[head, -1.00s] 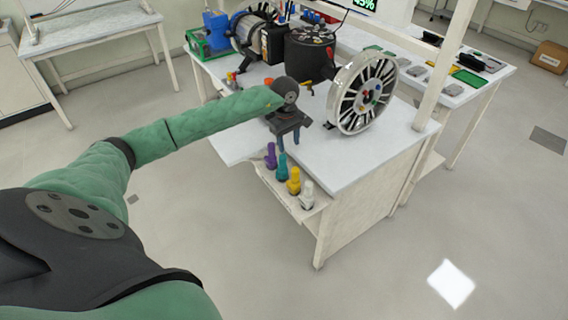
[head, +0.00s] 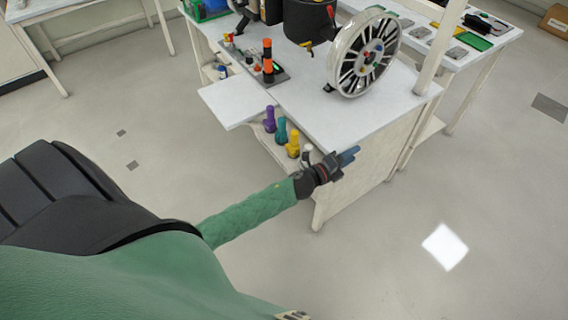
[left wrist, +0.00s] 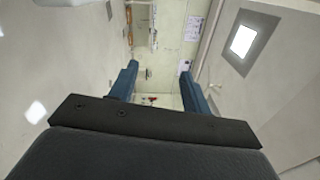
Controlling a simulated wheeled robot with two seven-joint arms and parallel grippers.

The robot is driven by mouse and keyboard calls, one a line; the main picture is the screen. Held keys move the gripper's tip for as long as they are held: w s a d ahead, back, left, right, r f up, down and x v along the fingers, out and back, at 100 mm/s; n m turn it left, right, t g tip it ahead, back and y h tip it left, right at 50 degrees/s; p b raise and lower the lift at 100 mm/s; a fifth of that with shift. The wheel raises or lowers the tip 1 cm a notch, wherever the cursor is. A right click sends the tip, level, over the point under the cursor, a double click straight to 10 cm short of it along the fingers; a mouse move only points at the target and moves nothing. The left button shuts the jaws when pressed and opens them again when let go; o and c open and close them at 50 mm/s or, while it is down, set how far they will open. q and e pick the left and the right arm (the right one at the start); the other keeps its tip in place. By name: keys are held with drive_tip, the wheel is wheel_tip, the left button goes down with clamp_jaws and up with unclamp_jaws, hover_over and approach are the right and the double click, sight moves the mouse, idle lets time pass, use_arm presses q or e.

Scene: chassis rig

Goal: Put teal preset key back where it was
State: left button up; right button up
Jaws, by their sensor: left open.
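The teal preset key (head: 281,130) stands upright on the low side shelf of the workbench, between the purple key (head: 269,119) and the yellow key (head: 293,145). A white key (head: 307,152) is partly hidden behind my left gripper. My left gripper (head: 350,156) is at the front corner of the bench, to the right of the keys. It is open and empty in the left wrist view (left wrist: 158,82), with the blue fingers apart. My right gripper is out of view.
The workbench top (head: 325,118) carries a spoked wheel (head: 364,53), a dark cylinder (head: 309,20) and an orange and black post (head: 268,60) on a dark base. A white side panel (head: 236,102) juts out at the left. The floor in front is clear.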

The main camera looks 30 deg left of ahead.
use_arm(q)
drive_tip(key=s+a+f+n+g+y, duration=0.2)
drive_tip(key=s+f+n+g+y, duration=0.15)
drive_tip(key=s+f+n, duration=0.6)
drive_tip(key=s+a+f+n+g+y, duration=0.35)
drive_tip(key=f+n+y, duration=0.2)
drive_tip(key=f, duration=0.65)
drive_tip(key=s+d+f+n+g, duration=0.1)
drive_tip(key=s+f, duration=0.3)
drive_tip(key=s, duration=0.4)
drive_tip(key=s+d+f+n+g+h, duration=0.1)
drive_tip(key=s+f+n+g, duration=0.3)
drive_tip(key=s, duration=0.4)
drive_tip(key=s+d+f+n+g+h, duration=0.1)
drive_tip(key=s+d+f+n+g, duration=0.1)
drive_tip(key=s+f, duration=0.3)
drive_tip(key=s+d+g, duration=0.1)
drive_tip(key=s, duration=0.2)
drive_tip(key=shift+s+f+n, duration=0.2)
drive_tip(key=shift+s+n, duration=0.2)
